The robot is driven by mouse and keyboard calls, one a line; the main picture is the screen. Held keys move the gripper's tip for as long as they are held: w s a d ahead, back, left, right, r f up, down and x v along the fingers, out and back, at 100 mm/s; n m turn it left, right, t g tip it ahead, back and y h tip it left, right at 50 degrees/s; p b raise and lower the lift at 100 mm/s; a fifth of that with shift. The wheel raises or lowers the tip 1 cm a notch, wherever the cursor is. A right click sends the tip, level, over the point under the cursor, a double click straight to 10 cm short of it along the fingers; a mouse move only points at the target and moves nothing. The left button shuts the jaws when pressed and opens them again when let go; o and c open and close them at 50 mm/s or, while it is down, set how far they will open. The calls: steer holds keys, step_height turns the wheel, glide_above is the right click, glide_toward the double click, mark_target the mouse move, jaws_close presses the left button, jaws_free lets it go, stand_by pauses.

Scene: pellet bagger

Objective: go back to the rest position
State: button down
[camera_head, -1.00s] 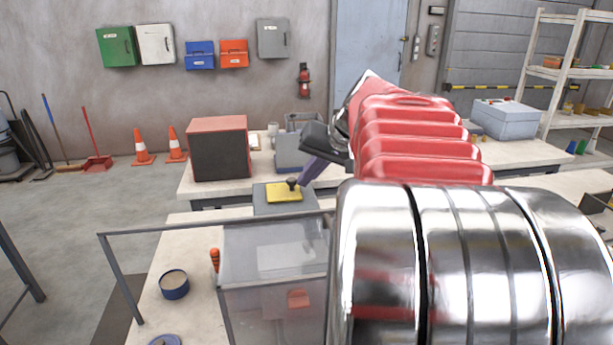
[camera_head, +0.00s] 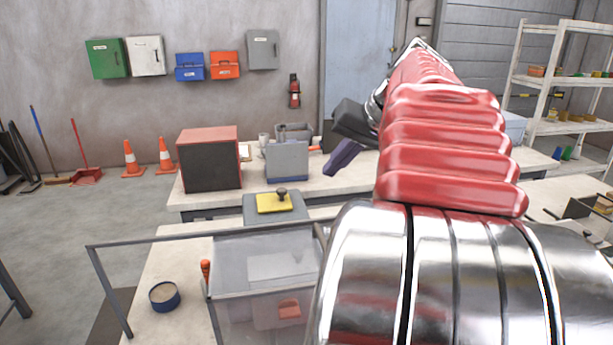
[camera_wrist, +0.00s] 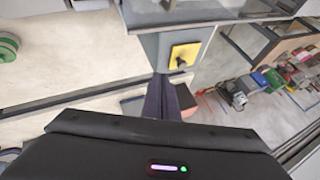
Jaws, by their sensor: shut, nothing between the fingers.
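My gripper (camera_head: 341,157) is at the end of my red arm in the head view, above the back bench and right of the grey box. Its purple fingers are shut and empty. They also show in the wrist view (camera_wrist: 162,98), pointing toward the yellow plate. The yellow plate with a black knob (camera_head: 276,202) sits on a grey block, apart from my gripper; it also shows in the wrist view (camera_wrist: 184,55). My arm hides part of the right side of the head view.
A clear-walled case (camera_head: 265,262) with a grey frame stands on the front bench. A round tin (camera_head: 164,296) is at its left. A red-and-black box (camera_head: 209,160) and a grey box (camera_head: 287,160) stand on the back bench (camera_head: 185,206). Shelves (camera_head: 560,80) are at right.

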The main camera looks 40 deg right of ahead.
steer(key=shift+s+r, duration=0.35)
steer(key=shift+r, duration=0.05)
stand_by(0.4)
